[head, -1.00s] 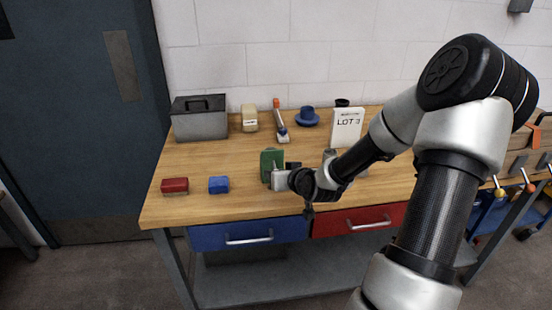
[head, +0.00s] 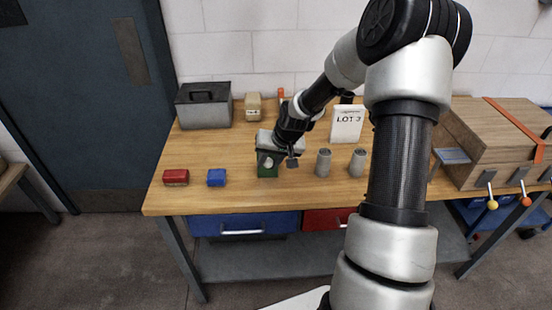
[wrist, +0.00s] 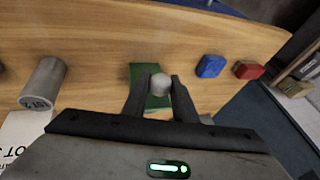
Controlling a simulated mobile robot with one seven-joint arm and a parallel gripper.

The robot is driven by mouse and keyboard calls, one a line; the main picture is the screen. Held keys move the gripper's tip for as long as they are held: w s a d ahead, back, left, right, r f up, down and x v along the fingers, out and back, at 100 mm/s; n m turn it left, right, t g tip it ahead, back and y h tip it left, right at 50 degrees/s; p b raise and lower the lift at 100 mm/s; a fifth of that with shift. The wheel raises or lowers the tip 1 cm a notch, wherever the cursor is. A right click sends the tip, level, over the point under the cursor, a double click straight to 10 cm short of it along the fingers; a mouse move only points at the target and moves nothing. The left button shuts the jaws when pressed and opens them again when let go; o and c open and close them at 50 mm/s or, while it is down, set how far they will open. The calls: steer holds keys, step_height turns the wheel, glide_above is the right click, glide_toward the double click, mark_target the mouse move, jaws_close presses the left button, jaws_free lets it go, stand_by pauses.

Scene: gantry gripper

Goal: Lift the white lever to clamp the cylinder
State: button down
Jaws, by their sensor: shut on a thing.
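The green fixture (head: 267,171) stands near the front of the wooden workbench, left of two grey cylinders (head: 323,162) (head: 357,162). My gripper (head: 268,162) is over the fixture, pointing down. In the wrist view its two fingers (wrist: 159,82) are shut on the rounded white knob of the lever (wrist: 160,84), with the green fixture (wrist: 137,74) beneath. The rest of the lever is hidden, and I cannot tell whether a cylinder sits inside the fixture. One grey cylinder (wrist: 44,84) with a printed label shows at the left of the wrist view.
A blue block (head: 217,177) and a red block (head: 176,177) lie to the left. A grey toolbox (head: 204,106), a beige box (head: 253,107) and the LOT 3 sign (head: 346,124) stand behind. A wooden case (head: 490,135) is at the right.

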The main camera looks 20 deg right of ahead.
steer(key=shift+r+g, duration=0.1)
steer(key=shift+g, duration=0.2)
stand_by(0.4)
steer(key=c, duration=1.4)
jaws_free()
steer(key=shift+w, duration=0.1)
steer(key=shift+c, duration=0.2)
steer(key=shift+r, duration=0.1)
steer(key=shift+d+r, duration=0.15)
steer(key=shift+r, duration=0.25)
steer(key=v, duration=1.6)
steer(key=shift+s, duration=0.3)
steer(key=shift+d+r, duration=0.15)
